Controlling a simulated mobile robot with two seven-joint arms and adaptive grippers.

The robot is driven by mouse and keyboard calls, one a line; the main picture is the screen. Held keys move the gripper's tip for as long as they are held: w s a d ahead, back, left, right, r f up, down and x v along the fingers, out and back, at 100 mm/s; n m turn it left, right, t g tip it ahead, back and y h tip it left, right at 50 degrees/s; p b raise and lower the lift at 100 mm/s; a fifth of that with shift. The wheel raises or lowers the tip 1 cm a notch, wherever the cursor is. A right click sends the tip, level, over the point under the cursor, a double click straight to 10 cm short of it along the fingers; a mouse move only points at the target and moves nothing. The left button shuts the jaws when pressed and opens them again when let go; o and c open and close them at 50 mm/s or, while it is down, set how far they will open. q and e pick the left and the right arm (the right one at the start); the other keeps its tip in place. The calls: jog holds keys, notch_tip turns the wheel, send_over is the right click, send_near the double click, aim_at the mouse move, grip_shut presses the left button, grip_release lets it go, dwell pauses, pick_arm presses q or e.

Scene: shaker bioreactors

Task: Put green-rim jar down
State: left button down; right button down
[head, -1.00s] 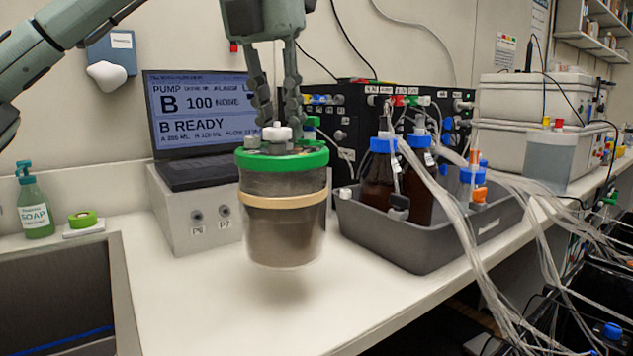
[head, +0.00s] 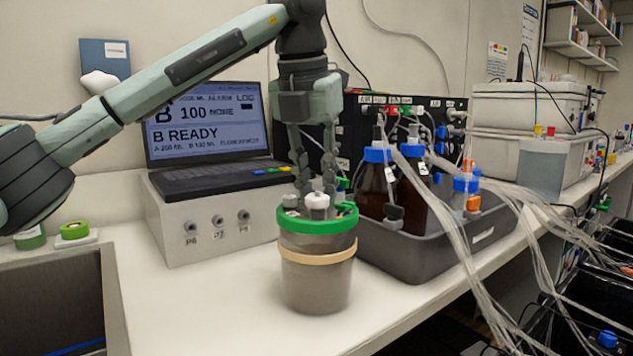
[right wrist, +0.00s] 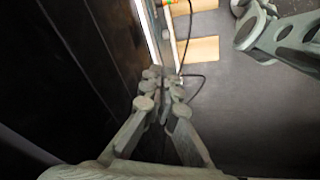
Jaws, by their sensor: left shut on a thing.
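The green-rim jar (head: 316,285) is a clear, brownish-grey vessel with a green rim, a tan band and a white cap on its lid. It is upright over the bench (head: 210,315), in front of the pump box and the grey tray. Its base is at or very near the bench top; I cannot tell if it touches. My left gripper (head: 316,196) points down from above and is shut on the fittings at the jar's lid. My right gripper (right wrist: 163,82) shows in the right wrist view with its fingertips together and nothing between them.
A grey tray (head: 420,262) with brown, blue-capped bottles stands just right of the jar. A pump box (head: 200,238) carrying a laptop (head: 205,125) is behind left. A sink (head: 60,300) lies left. Clear tubes (head: 460,235) hang over the bench's front edge. Bench between sink and jar is clear.

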dwell(0.3)
pick_arm(q)
jog(key=c, duration=1.3)
grip_release()
pick_arm(e)
jog(key=shift+w+r, duration=0.35)
